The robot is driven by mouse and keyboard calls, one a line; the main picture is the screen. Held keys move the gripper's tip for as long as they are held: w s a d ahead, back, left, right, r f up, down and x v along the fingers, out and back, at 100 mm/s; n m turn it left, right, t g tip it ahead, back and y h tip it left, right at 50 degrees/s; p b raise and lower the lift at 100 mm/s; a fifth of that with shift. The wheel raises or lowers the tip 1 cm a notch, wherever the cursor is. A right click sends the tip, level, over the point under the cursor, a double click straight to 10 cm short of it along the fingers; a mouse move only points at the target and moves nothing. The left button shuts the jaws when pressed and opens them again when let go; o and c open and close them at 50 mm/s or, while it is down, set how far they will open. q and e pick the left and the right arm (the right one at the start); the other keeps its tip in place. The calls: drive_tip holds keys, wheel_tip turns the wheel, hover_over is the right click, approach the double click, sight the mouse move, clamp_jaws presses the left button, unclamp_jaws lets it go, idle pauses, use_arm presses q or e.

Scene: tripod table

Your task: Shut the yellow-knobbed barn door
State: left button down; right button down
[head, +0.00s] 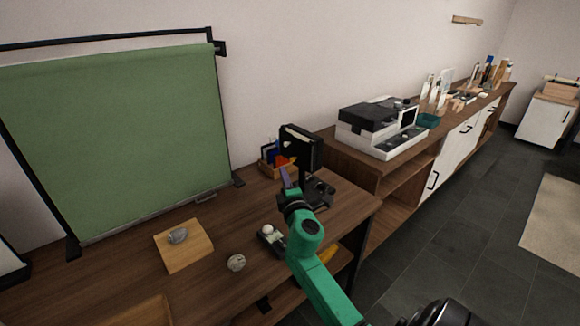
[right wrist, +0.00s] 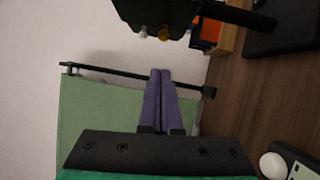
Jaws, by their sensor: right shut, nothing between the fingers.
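A black lamp head (head: 312,150) stands on a dark stand on the table in the head view, with a pale strip along its top. In the right wrist view a black panel (right wrist: 155,12) of it hangs at the top edge. How far each door stands open I cannot tell. My right gripper (head: 286,178) is shut and empty, just in front of and below the lamp head. Its purple fingers (right wrist: 161,72) point toward the yellow knob, apart from it. My left gripper is not in view.
A wooden box (head: 267,168) with coloured items is beside the lamp. A green backdrop (head: 120,140) stands at the left. A wooden board (head: 184,255) with a grey stone, another stone (head: 236,262) and a small device with a white ball (head: 268,232) lie on the table.

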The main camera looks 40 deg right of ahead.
sight(291, 160)
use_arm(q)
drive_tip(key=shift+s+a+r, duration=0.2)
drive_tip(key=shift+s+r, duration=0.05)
use_arm(e)
drive_tip(key=d, duration=0.2)
drive_tip(key=w+d, duration=0.1)
drive_tip(key=d, duration=0.1)
drive_tip(key=shift+w+r, duration=0.2)
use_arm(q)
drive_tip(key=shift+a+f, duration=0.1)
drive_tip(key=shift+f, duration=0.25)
use_arm(e)
drive_tip(key=shift+w+d, duration=0.45)
drive_tip(key=shift+d, duration=0.1)
